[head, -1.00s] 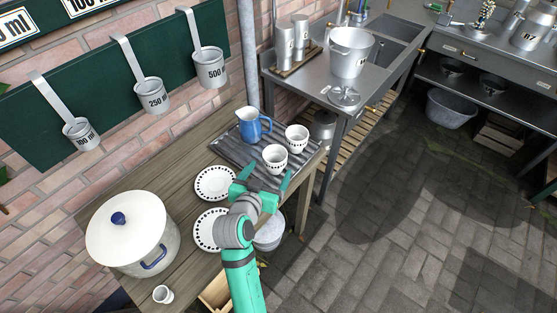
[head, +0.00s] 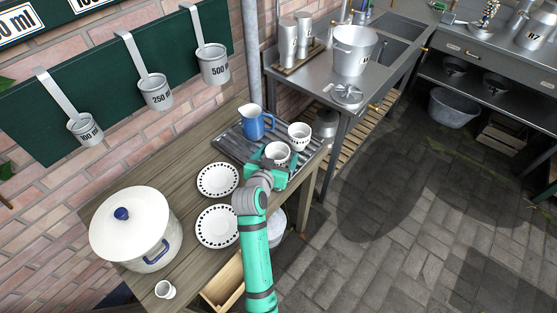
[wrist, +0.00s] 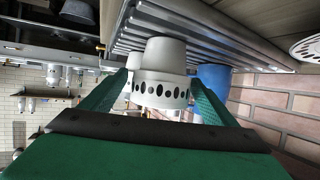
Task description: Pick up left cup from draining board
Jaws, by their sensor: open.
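The left cup (head: 277,152) is white with a row of dark dots and stands on the grey ribbed draining board (head: 226,144). In the wrist view the cup (wrist: 163,75) lies between the two green fingers of my gripper (wrist: 152,100), which are open on either side of it. I cannot tell whether a finger touches it. In the head view my gripper (head: 277,170) is at the cup's near side and hides its lower part. The other dotted cup (head: 299,136) stands behind and to the right of it.
A blue jug (head: 254,124) stands on the board behind the cups. Two dotted plates (head: 217,180) lie on the wooden table to the left. A large white lidded pot (head: 130,225) and a small white cup (head: 165,289) are nearer. A metal sink table (head: 310,85) stands behind.

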